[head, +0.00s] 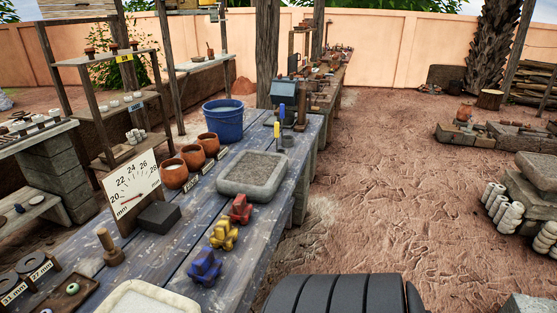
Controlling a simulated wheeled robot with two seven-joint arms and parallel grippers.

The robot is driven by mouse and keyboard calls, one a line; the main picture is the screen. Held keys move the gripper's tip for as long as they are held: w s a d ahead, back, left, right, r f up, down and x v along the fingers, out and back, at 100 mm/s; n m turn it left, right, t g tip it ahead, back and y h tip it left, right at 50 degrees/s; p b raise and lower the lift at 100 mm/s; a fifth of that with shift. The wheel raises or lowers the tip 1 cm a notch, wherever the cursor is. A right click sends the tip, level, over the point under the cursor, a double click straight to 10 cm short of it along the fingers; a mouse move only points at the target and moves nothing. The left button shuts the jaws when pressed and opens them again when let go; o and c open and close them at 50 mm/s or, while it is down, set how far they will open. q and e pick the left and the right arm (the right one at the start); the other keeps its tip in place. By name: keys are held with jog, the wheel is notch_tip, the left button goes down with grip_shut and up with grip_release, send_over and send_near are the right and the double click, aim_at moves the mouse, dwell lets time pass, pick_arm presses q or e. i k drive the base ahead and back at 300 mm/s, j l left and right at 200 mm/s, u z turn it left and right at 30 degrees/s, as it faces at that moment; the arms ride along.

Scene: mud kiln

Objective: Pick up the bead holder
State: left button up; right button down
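I cannot tell for sure which thing is the bead holder. A dark wooden tray (62,299) with a few small bead-like pieces lies at the lower left of the blue-grey table (180,262). Beside it stands a block with round dark pieces, labelled 31 mm and 27 mm (28,278). A wooden peg on a round base (111,252) stands to their right. Neither of my grippers is in view.
On the table are a dial board (134,187), three clay pots (174,175), a stone basin (254,174), red, yellow and blue toy-like pieces (204,267), and a blue bucket (223,121). Open dirt ground (400,180) lies to the right.

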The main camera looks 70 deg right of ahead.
aim_at(224, 235)
jog(key=z, duration=1.95)
jog(key=u, duration=2.4)
jog(key=z, duration=2.4)
jog(key=i+l+u, duration=0.15)
jog(key=l+u, duration=0.15)
jog(key=i+l+u, duration=0.15)
jog(key=l+u, duration=0.5)
jog(key=i+l+u, duration=0.1)
jog(key=l+u, duration=0.2)
jog(key=l, duration=0.2)
